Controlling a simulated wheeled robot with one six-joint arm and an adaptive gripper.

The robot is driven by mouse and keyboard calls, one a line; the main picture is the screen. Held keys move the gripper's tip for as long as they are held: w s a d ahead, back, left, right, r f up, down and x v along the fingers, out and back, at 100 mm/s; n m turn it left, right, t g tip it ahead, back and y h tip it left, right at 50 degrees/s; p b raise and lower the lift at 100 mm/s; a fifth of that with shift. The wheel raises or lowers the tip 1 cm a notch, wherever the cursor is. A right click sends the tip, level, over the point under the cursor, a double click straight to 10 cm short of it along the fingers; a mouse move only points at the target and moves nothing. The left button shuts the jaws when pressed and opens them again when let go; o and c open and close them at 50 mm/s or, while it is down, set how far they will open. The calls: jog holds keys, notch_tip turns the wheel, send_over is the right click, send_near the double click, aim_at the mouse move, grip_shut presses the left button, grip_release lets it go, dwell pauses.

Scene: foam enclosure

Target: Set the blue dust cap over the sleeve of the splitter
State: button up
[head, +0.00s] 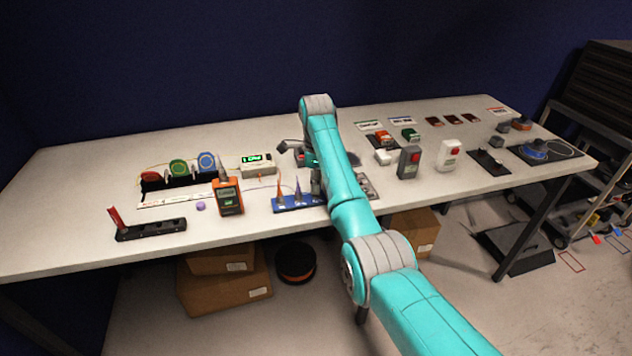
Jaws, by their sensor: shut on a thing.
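My gripper (316,184) shows only as a dark grey piece low beside my teal arm, near the right end of a blue block (283,207). My arm covers most of it. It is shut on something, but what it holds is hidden. No blue dust cap can be made out. The blue block carries upright orange and purple cones with thin leads. A grey metal piece (368,185) shows partly behind my arm on its right. I cannot tell which of these is the splitter, and no sleeve can be made out. A small purple cap (200,206) lies on the table.
Left on the white table (80,220) are a black holder (150,230), an orange meter (229,196), coloured reels (178,167) and a green-display box (258,164). Right of my arm stand a grey box (409,162) and a white box (449,155). The left front corner is clear.

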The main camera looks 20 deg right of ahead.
jog(key=shift+f, duration=0.9)
jog(key=o, duration=0.8)
jog(key=shift+c, duration=0.2)
notch_tip(320, 180, up, 7)
jog(key=shift+r, duration=0.2)
